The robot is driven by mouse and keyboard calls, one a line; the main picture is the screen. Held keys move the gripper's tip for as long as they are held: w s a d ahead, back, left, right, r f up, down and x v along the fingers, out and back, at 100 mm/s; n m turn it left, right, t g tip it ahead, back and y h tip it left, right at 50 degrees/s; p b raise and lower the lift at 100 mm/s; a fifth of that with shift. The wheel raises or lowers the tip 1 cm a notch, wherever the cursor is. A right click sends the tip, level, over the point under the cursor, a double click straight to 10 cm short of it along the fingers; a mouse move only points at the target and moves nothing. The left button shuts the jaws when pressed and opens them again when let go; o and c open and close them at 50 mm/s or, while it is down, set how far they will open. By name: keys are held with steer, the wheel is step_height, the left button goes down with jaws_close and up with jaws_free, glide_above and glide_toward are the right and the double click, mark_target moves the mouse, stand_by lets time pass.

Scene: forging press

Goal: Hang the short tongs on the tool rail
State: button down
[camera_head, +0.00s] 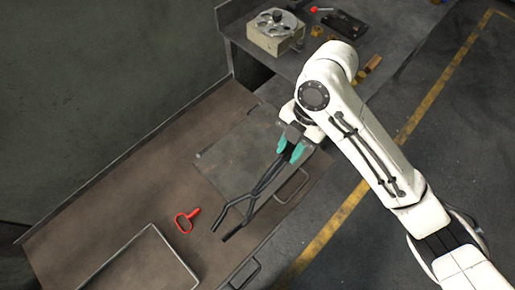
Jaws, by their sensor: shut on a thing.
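The short tongs (262,187) are dark, thin and crossed near their middle. My gripper (289,151), with teal fingertips, is shut on one end of them. Their other end spreads into two prongs toward the lower left, over the brown bench top. I cannot tell how far the tongs are above the bench. I cannot make out the tool rail with certainty in this view.
A dark plate (232,150) lies on the bench (130,185). A red-handled tool (187,220) and a rimmed tray (150,232) are nearer.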

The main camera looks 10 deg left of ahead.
steer(key=s+d+r+b, duration=0.1)
steer(key=s+d, duration=0.6)
steer(key=d, duration=0.2)
steer(key=s+d+r, duration=0.2)
steer(key=s+d, duration=0.4)
steer(key=d, duration=0.2)
steer(key=shift+s+d+r+b, duration=0.25)
steer(key=shift+s+d+b, duration=0.1)
steer(key=shift+s+b, duration=0.05)
stand_by(0.3)
